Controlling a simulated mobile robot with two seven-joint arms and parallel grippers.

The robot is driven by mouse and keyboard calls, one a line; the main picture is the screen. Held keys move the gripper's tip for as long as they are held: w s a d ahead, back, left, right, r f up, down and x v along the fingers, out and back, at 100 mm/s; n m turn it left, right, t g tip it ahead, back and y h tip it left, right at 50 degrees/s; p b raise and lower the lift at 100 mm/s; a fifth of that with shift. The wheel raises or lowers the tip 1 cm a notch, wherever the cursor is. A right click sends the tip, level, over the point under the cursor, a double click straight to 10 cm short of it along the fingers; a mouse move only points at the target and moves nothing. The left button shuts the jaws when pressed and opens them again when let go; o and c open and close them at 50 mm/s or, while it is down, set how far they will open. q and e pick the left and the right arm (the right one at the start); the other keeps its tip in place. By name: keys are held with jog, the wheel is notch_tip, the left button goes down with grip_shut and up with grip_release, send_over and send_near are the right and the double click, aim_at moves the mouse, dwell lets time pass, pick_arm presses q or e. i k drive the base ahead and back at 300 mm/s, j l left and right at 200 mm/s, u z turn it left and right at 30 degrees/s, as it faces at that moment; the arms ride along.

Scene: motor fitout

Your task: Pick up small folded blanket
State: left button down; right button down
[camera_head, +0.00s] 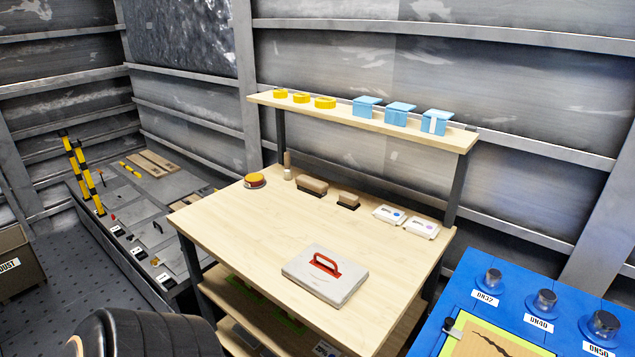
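I cannot make out a small folded blanket for certain in the head view. The largest thing on the wooden workbench (225,215) is a flat, pale grey-white slab (342,287) with a red handle (325,263) on top. It lies flat near the bench's front right part. Neither of my grippers is in view. The lower shelf (240,300) under the bench is mostly hidden by the bench top.
Brown brushes (312,185), an orange-topped round item (255,180) and white boxes (389,215) line the bench's back. A raised shelf (350,118) holds yellow rings (301,98) and blue boxes (400,114). A blue unit (515,310) stands right. The bench's middle left is clear.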

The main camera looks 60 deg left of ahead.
aim_at(328, 276)
jog(key=u, duration=1.7)
jog(key=j+z, duration=0.15)
jog(key=z, duration=0.25)
jog(key=i+j+z, duration=0.1)
jog(key=z, duration=0.35)
jog(key=j+z, duration=0.6)
jog(key=j, duration=0.2)
jog(key=k+j+z, duration=0.2)
jog(key=j, duration=0.2)
jog(key=i, duration=0.1)
